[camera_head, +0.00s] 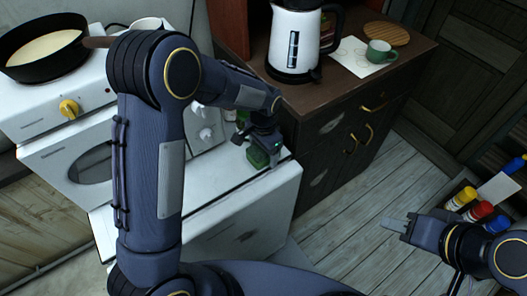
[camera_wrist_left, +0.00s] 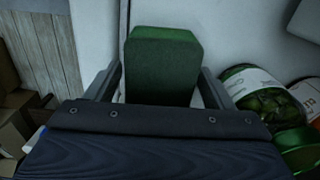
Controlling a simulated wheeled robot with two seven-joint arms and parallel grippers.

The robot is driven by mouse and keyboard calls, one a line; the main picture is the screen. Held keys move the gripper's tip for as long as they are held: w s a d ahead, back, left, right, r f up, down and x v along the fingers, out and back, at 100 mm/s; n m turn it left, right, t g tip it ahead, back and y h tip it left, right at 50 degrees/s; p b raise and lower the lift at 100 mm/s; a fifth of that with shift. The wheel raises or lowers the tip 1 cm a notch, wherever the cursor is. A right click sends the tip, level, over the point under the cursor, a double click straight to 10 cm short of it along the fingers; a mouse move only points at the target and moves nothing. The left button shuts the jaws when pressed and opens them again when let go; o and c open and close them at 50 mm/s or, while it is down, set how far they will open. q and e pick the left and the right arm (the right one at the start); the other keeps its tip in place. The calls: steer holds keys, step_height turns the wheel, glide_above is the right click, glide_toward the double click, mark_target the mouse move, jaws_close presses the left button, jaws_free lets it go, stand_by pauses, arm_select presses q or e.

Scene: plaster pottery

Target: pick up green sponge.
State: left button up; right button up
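The green sponge (camera_head: 259,156) is at my left gripper (camera_head: 262,142), over the white top beside the dark cabinet. In the left wrist view the sponge (camera_wrist_left: 163,65) stands between the two fingers of my left gripper (camera_wrist_left: 161,80). It nearly fills the space between the fingertips. I cannot tell whether both fingers press on it or whether it rests on the surface below. My right gripper (camera_head: 394,225) is far to the right, over the floor and away from the sponge. Its finger gap is not clear.
A black pan (camera_head: 42,48) sits on the white stove. A white kettle (camera_head: 293,40), a green mug (camera_head: 380,52) and a round wooden board (camera_head: 387,33) stand on the cabinet. A jar with green contents (camera_wrist_left: 252,92) is right of the left gripper. Several paint bottles (camera_head: 462,199) are at right.

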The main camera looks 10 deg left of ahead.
arm_select(q)
steer(key=c, duration=0.7)
steer(key=shift+r, duration=0.15)
steer(key=shift+r, duration=0.2)
step_height(320, 180, up, 2)
steer(key=shift+r, duration=0.1)
steer(key=s+d+r+b, duration=0.2)
steer(key=s+d+r, duration=0.5)
steer(key=s+r, duration=0.3)
steer(key=shift+s, duration=1.1)
